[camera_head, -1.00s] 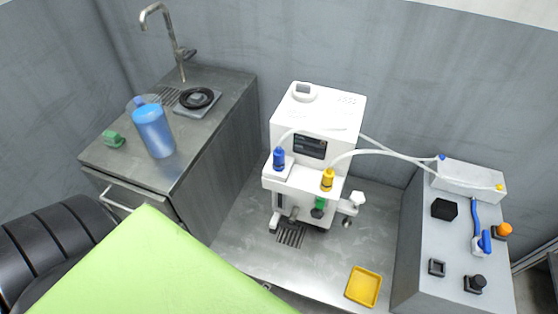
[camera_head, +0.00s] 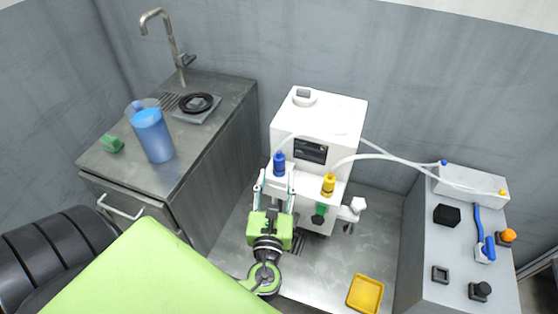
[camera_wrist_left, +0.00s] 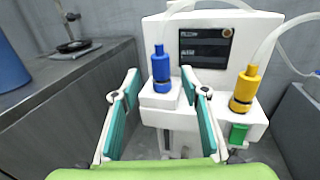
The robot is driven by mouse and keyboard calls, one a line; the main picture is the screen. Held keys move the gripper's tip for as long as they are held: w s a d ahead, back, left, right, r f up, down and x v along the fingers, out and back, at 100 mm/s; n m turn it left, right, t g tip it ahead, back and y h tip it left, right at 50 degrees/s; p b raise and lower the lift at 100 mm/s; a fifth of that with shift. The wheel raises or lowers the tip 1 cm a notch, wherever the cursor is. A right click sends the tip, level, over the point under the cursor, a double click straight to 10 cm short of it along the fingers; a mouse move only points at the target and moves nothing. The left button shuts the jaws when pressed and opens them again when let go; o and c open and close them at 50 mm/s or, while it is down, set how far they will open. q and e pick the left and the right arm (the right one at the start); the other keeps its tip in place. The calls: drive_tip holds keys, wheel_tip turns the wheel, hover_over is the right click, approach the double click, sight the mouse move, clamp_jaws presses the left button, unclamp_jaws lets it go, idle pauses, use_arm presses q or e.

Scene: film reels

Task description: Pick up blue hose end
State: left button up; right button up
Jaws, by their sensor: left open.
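The blue hose end (camera_head: 279,164) stands upright on the left front ledge of the white machine (camera_head: 322,122), with a pale hose from its top. It also shows in the left wrist view (camera_wrist_left: 161,70), ahead of and between my fingers. My left gripper (camera_head: 276,178) is open just in front of and below the blue hose end. In the left wrist view its two teal-padded fingers (camera_wrist_left: 160,88) are apart with nothing between them at the tips. My right gripper is not in view.
A yellow hose end (camera_head: 329,185) stands to the right on the same machine, above a green knob (camera_head: 319,214). A yellow tray (camera_head: 365,293) lies on the metal table. A grey control box (camera_head: 455,250) stands at the right. A blue jug (camera_head: 153,135) sits on the left counter.

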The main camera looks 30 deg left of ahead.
sight(278, 166)
use_arm(q)
drive_tip(key=x, duration=0.5)
drive_tip(key=p+x, duration=0.1)
drive_tip(key=x, duration=0.1)
drive_tip(key=shift+w+a+f, duration=0.15)
drive_tip(key=shift+w+f, duration=0.15)
clamp_jaws()
